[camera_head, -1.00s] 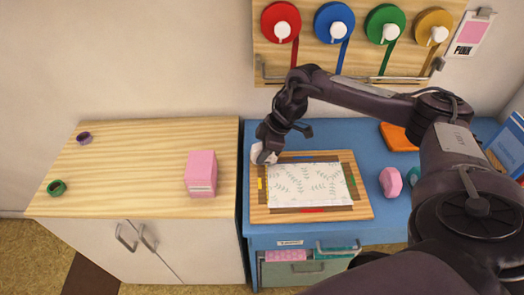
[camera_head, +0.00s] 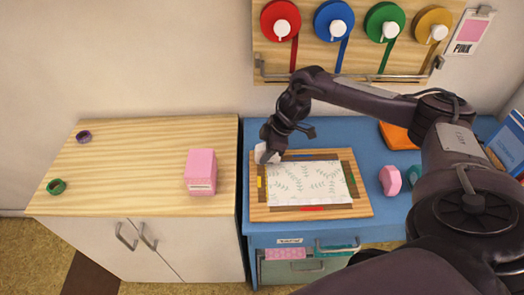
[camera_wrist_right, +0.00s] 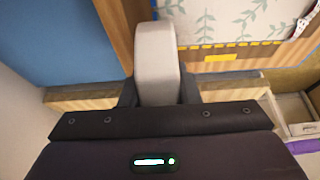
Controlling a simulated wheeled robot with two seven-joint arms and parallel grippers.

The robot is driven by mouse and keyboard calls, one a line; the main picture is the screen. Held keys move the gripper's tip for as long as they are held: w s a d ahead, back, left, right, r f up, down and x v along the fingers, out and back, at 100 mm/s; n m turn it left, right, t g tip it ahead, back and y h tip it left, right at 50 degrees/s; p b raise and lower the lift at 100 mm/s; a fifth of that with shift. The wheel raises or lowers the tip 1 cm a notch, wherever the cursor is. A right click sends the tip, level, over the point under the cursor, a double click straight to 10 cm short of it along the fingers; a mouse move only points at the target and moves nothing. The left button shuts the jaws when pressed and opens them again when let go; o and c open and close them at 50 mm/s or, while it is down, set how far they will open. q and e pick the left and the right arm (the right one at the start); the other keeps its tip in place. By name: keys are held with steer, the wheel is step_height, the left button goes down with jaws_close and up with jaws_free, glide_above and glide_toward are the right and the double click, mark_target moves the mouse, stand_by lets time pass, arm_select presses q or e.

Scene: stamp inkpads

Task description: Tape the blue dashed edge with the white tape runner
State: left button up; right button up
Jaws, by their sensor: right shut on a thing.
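My right gripper (camera_head: 272,147) is shut on the white tape runner (camera_head: 264,154), at the back left corner of the wooden board. In the wrist view the white tape runner (camera_wrist_right: 155,62) sticks out between the fingers, beside the patterned sheet (camera_wrist_right: 232,20). The patterned sheet (camera_head: 305,183) lies on the wooden board (camera_head: 262,212). Its back edge has a blue mark (camera_head: 318,157), partly hard to see near the gripper. I cannot tell whether the runner touches the sheet. My left gripper is not in view.
A yellow mark (camera_wrist_right: 220,58) is on the left edge; a red mark (camera_head: 313,208) is on the front edge. A pink box (camera_head: 201,172) stands on the left counter. A pink object (camera_head: 390,180) sits right of the board. Tape reels hang on the wall behind.

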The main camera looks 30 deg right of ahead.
steer(key=shift+s+d+p, duration=0.2)
steer(key=shift+s+d, duration=0.15)
steer(key=shift+d, duration=0.2)
steer(key=shift+s+d+p, duration=0.15)
steer(key=shift+s+d, duration=0.15)
steer(key=shift+d, duration=0.2)
steer(key=shift+d, duration=0.1)
steer(key=shift+s+d+p, duration=0.3)
steer(key=shift+s+d, duration=0.15)
steer(key=shift+d, duration=0.2)
steer(key=shift+s+d+p, duration=0.3)
steer(key=shift+s+d, duration=0.1)
steer(key=shift+d, duration=0.2)
steer(key=shift+s+d+p, duration=0.25)
steer(key=shift+s+d, duration=0.3)
steer(key=shift+d, duration=0.35)
steer(key=shift+s+d+p, duration=0.25)
steer(key=shift+s+d, duration=0.3)
steer(key=shift+d, duration=0.35)
steer(key=shift+d, duration=0.1)
